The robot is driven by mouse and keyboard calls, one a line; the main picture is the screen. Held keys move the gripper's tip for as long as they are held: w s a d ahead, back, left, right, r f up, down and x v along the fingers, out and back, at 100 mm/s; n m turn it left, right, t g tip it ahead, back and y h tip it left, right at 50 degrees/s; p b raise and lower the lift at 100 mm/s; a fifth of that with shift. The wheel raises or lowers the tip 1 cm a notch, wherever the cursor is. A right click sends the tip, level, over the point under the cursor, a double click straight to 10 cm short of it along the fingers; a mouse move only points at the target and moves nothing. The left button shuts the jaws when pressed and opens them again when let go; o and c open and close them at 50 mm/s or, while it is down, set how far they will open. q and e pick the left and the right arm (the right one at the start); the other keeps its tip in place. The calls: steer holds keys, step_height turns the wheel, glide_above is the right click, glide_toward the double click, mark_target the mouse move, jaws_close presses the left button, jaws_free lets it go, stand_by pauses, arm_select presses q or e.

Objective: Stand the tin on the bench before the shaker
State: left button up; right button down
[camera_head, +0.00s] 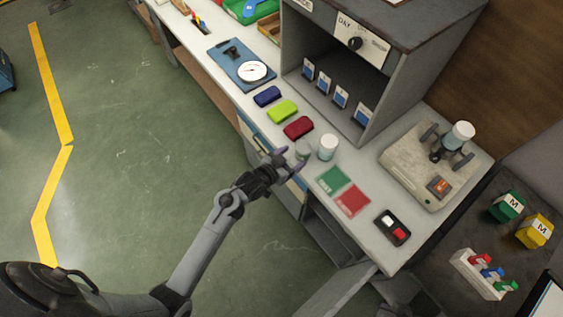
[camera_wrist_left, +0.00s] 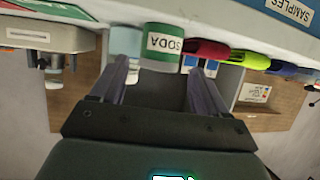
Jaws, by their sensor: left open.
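The tin (camera_head: 328,147), with a pale lid, stands upright on the bench near its front edge; in the left wrist view the tin (camera_wrist_left: 163,45) has a green band and a "SODA" label. My left gripper (camera_head: 287,160) is open and empty, just off the bench edge. It points at the tin, which shows between the fingertips but beyond them. The shaker (camera_head: 412,163) is a cream box further right, with clamp arms and a white-topped jar (camera_head: 459,135) on it. My right gripper is not in view.
A pale cup (camera_head: 303,149) stands close beside the tin. Red (camera_head: 298,128), lime (camera_head: 283,111) and blue (camera_head: 267,96) cases lie in a row to the left. Green (camera_head: 333,180) and red (camera_head: 352,200) patches and a button box (camera_head: 392,228) are in front of the shaker.

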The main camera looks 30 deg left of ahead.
arm_select(q)
steer(key=s+a+r+g+y, duration=0.2)
steer(key=s+g, duration=0.3)
steer(key=s, duration=1.1)
steer(key=shift+s+a+r+p, duration=0.25)
steer(key=shift+a+r+p, duration=0.1)
steer(key=shift+r, duration=0.25)
steer(key=shift+o, duration=1.4)
steer(key=s+r+g+y, duration=0.1)
steer(key=s+r+g, duration=0.2)
steer(key=s, duration=0.8)
steer(key=shift+s+d+r+n+g, duration=0.15)
steer(key=shift+s+r+n+g, duration=0.2)
steer(key=shift+g, duration=0.35)
steer(key=shift+f, duration=0.1)
steer(key=shift+w, duration=0.1)
